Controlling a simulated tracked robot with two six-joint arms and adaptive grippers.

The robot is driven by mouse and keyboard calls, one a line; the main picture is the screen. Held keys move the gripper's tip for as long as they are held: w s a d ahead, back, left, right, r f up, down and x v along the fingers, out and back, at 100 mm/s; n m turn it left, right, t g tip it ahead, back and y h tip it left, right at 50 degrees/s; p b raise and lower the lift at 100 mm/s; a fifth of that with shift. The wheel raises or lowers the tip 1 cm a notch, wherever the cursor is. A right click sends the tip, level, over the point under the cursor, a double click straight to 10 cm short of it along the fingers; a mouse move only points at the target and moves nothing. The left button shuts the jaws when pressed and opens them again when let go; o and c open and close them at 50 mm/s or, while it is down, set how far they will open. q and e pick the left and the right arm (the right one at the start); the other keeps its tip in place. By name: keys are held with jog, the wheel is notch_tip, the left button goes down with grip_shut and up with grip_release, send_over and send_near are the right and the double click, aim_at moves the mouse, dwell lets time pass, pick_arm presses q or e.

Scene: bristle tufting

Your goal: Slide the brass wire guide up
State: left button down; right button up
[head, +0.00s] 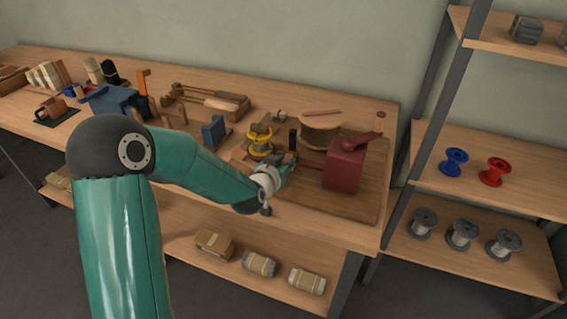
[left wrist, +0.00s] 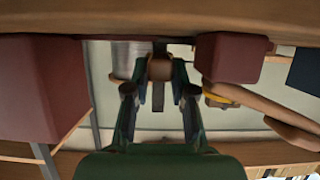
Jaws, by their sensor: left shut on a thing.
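My left gripper (head: 285,172) reaches in at the front of the workbench, left of a dark red machine block (head: 345,165). In the left wrist view its fingers (left wrist: 160,80) are shut on a small brownish block, which I take for the brass wire guide (left wrist: 160,67). The guide sits at a dark upright post (left wrist: 158,97), also in the head view (head: 292,138). In the head view the gripper and arm hide the guide. My right gripper is not in view.
A yellow wire coil (head: 260,138) stands just left of the post. A round wooden drum (head: 320,132) is behind. A blue block (head: 213,132) and wooden tray (head: 205,101) stand further left. A shelf rack with spools (head: 495,172) is at right.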

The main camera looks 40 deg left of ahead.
aim_at(284, 163)
pick_arm(q)
notch_tip(284, 163, up, 3)
jog(key=shift+r+p, duration=0.15)
jog(key=shift+p, duration=0.5)
jog(key=c, duration=1)
grip_release()
jog(key=shift+o, duration=0.2)
jog(key=v, duration=1.2)
